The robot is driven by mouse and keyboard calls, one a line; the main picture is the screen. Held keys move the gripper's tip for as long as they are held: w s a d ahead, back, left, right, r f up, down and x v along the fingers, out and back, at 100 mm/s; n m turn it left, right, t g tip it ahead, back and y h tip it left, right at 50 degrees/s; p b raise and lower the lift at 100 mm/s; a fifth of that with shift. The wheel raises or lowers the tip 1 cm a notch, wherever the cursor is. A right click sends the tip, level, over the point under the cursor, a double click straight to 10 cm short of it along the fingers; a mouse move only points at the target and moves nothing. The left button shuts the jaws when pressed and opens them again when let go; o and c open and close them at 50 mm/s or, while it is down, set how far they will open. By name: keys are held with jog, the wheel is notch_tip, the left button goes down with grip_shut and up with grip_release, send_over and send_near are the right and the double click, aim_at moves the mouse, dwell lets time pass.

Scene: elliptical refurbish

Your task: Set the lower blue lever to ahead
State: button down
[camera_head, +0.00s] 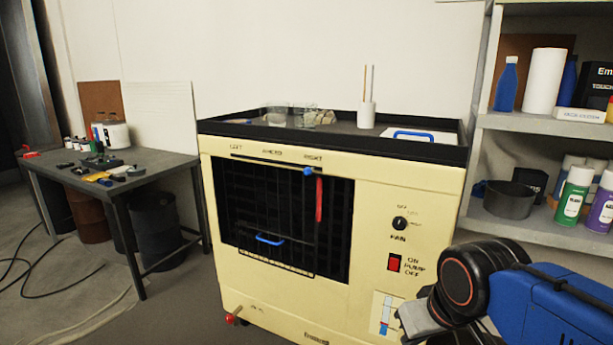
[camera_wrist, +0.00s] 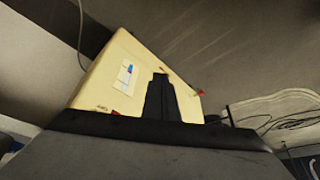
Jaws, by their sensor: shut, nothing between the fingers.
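The cream cabinet (camera_head: 370,230) has a dark grille opening with LEFT, AHEAD and RIGHT labels above it. A small blue knob (camera_head: 308,171) sits at the top edge under RIGHT. A blue handle (camera_head: 269,239) sits lower, across the grille, left of its middle. A red lever (camera_head: 319,200) hangs at the opening's right side. My gripper (camera_head: 408,322) is low at the right, in front of the cabinet and well away from the blue parts. In the wrist view, my gripper (camera_wrist: 160,82) is shut and empty.
A white panel with a blue strip (camera_head: 385,315) is beside my gripper. The pump switch (camera_head: 394,262) and fan dial (camera_head: 400,223) are above it. A red knob (camera_head: 231,317) juts out low at left. Shelves (camera_head: 540,125) stand right, a workbench (camera_head: 120,160) left.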

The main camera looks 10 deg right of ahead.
jog(key=c, duration=2.4)
grip_release()
jog(key=shift+c, duration=0.2)
jog(key=o, duration=0.5)
jog(key=shift+w+a, duration=0.1)
jog(key=shift+w, duration=0.05)
jog(key=o, duration=0.4)
jog(key=w+a+r+t+y, duration=0.1)
jog(key=w+a+t, duration=0.1)
jog(key=w, duration=0.4)
jog(key=w+a+r+n+t+y, duration=0.1)
jog(key=w+a+r+t, duration=0.1)
jog(key=w+a, duration=0.3)
jog(key=w+a+r+n+t+y, duration=0.1)
jog(key=w+a+r+t, duration=0.1)
jog(key=w, duration=0.6)
jog(key=shift+w+a+r, duration=0.15)
jog(key=shift+w+a, duration=0.1)
jog(key=shift+a, duration=0.55)
jog(key=m+t+h, duration=0.4)
jog(key=t+h, duration=0.6)
jog(key=h, duration=0.2)
send_near(307, 172)
jog(key=x, duration=1.1)
jog(key=shift+w+f, duration=0.2)
jog(key=shift+f, duration=0.15)
grip_shut()
